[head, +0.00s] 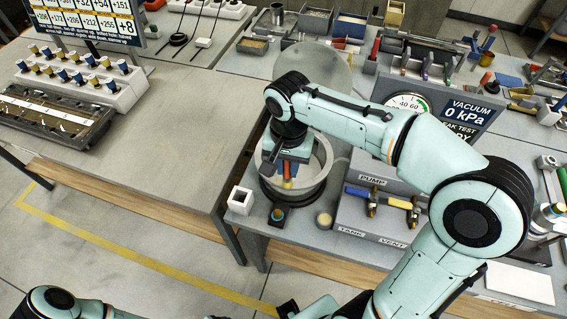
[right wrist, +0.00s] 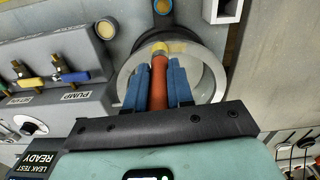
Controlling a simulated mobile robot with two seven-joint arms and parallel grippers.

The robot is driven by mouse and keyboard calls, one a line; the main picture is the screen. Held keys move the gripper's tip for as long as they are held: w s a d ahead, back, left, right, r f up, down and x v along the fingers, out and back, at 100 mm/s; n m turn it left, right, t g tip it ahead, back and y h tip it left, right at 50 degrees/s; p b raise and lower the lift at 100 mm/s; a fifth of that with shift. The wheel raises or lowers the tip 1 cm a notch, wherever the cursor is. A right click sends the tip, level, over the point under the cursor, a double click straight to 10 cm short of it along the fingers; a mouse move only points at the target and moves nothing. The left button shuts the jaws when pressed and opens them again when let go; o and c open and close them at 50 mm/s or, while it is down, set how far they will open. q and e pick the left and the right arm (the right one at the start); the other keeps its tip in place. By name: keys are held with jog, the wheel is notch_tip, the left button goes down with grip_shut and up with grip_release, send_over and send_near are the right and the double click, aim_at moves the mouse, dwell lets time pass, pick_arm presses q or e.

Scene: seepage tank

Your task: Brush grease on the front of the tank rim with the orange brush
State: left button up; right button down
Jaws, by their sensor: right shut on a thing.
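The tank (head: 326,157) is a round, pale, translucent-walled vessel on a dark base at the bench's front. Its rim also shows in the right wrist view (right wrist: 216,78). My right gripper (head: 288,180) is over the tank and shut on the orange brush (right wrist: 159,76), between its blue fingers. The brush's pale yellow bristles (right wrist: 160,47) lie over the near, front part of the rim; I cannot tell whether they touch it. My left gripper is not visible.
A white square block (head: 240,200) stands left of the pot. A cream-topped round piece (head: 324,220) and the grey valve panel (head: 368,218) with blue and yellow levers are to the right. The gauge display (head: 440,112) reads 0 kPa. A round clear disc (head: 325,72) lies behind.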

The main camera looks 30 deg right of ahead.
jog(key=shift+s+d, duration=0.45)
jog(key=shift+s, duration=0.1)
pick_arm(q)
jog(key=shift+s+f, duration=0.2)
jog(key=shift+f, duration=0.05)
pick_arm(e)
jog(key=shift+w+a, duration=0.25)
jog(key=shift+w, duration=0.05)
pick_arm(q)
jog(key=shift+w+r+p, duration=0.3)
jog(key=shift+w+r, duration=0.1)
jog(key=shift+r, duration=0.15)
pick_arm(e)
jog(key=shift+w+a, duration=0.55)
jog(key=shift+w, duration=0.15)
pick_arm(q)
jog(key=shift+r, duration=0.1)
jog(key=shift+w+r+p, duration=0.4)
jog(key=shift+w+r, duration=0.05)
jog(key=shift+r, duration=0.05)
pick_arm(e)
jog(key=shift+w+a, duration=0.85)
jog(key=shift+w, duration=0.05)
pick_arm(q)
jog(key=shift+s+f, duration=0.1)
pick_arm(e)
jog(key=shift+s+d, duration=0.15)
